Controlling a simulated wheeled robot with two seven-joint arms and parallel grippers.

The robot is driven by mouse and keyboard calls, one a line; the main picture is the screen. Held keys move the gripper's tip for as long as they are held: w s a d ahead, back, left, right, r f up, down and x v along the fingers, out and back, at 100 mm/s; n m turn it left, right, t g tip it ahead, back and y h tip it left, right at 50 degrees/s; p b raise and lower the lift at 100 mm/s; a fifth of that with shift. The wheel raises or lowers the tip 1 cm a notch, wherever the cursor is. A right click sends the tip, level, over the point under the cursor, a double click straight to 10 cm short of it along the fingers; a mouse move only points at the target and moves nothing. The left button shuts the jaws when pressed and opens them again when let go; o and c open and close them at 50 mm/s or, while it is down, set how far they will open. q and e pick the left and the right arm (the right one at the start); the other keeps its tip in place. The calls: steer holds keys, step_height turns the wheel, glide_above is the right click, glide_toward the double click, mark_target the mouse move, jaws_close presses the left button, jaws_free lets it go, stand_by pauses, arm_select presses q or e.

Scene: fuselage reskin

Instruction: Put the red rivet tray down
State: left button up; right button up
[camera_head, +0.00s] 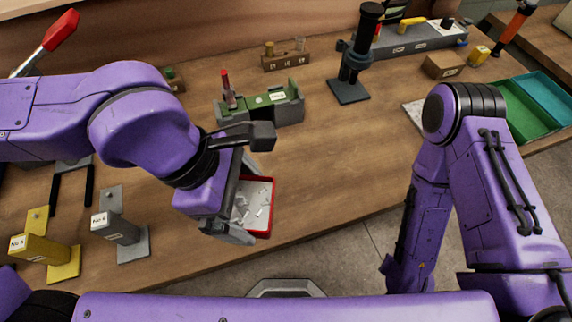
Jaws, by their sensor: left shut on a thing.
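The red rivet tray (272,207) has a red rim and a pale inside with several small light rivets in it. My left gripper (243,222) is shut on the tray at its left side, near the front edge of the wooden table (320,180). Whether the tray touches the table top cannot be told. The gripper hides the tray's left part. My right arm hangs at the right, in front of the table edge, and its fingertips do not show.
Grey (118,230) and yellow (45,255) numbered blocks stand at the left front. A green fixture (272,103) and a dark press-like stand (352,75) are further back. A green bin (530,115) is at the right. The table right of the tray is clear.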

arm_select(q)
steer(key=p, duration=0.1)
steer(key=r+p, duration=0.1)
steer(key=shift+w+d+r+p, duration=0.15)
steer(key=shift+d+r+p, duration=0.15)
steer(key=shift+d, duration=0.1)
glide_toward(293, 189)
steer(key=shift+s+d+f, duration=0.2)
steer(key=shift+d+f, duration=0.1)
steer(key=shift+d, duration=0.2)
steer(key=shift+s+d+f, duration=0.15)
steer(key=shift+d+f, duration=0.2)
steer(key=shift+d, duration=0.15)
steer(key=shift+d+f, duration=0.15)
steer(key=shift+f, duration=0.1)
step_height(293, 189, down, 3)
steer(key=shift+w+f, duration=0.2)
steer(key=shift+f, duration=0.05)
steer(key=shift+w+d+f, duration=0.1)
steer(key=shift+w, duration=0.05)
steer(key=shift+f, duration=0.1)
steer(key=o, duration=0.8)
steer(key=shift+r, duration=0.4)
steer(key=v, duration=1.1)
steer(key=shift+r, duration=0.25)
arm_select(e)
step_height(293, 189, up, 5)
steer(key=shift+s+r, duration=0.1)
steer(key=shift+r, duration=0.1)
